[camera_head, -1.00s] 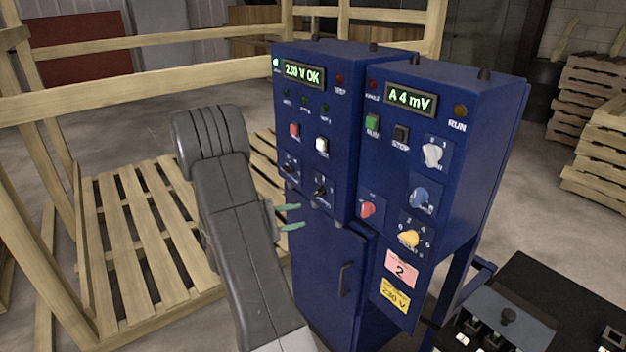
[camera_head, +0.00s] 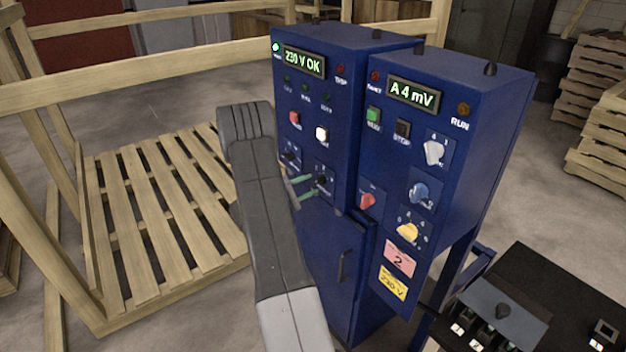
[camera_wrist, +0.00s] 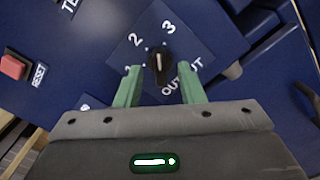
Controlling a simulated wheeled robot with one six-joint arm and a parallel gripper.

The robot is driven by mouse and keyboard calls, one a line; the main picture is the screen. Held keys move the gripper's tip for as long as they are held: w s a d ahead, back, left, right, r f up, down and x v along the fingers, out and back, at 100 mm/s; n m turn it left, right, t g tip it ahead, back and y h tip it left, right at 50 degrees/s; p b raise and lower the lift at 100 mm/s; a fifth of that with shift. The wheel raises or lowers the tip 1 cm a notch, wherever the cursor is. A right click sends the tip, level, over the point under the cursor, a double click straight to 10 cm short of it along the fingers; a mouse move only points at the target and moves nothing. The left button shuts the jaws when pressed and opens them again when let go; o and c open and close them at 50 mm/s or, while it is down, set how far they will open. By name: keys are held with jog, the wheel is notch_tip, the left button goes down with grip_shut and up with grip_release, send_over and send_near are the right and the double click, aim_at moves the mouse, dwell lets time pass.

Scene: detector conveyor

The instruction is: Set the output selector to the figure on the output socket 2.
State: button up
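The OUTPUT selector is a small black knob (camera_wrist: 159,66) with a white line on a blue plate, seen in the wrist view. Figures 2 and 3 show above it; the line points roughly up, seemingly nearer 3 than 2. In the head view the selector (camera_head: 320,183) is low on the left blue cabinet. My gripper (camera_wrist: 160,88) is open, its two green fingers spread either side of the knob's lower part, with no clear contact. It also shows in the head view (camera_head: 302,188). I cannot make out any figure on an output socket.
The right cabinet (camera_head: 480,110) reads "A 4 mV" and carries knobs, a pink label (camera_head: 399,259) with 2 and a yellow label (camera_head: 393,284). The left display (camera_head: 304,62) reads "230 V OK". A red button (camera_wrist: 13,67) marked RESET is left of the selector. A black bench unit (camera_head: 535,285) stands lower right.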

jog(key=shift+x, duration=1.25)
grip_shut()
jog(key=shift+f+n, duration=0.1)
jog(key=shift+n, duration=0.2)
jog(key=n+b, duration=0.2)
jog(key=shift+b, duration=0.4)
jog(key=n+b, duration=0.1)
jog(key=n, duration=0.2)
jog(key=n+b, duration=0.1)
jog(key=n, duration=0.1)
jog(key=shift+w+a+n, duration=0.15)
jog(key=shift+n, duration=0.25)
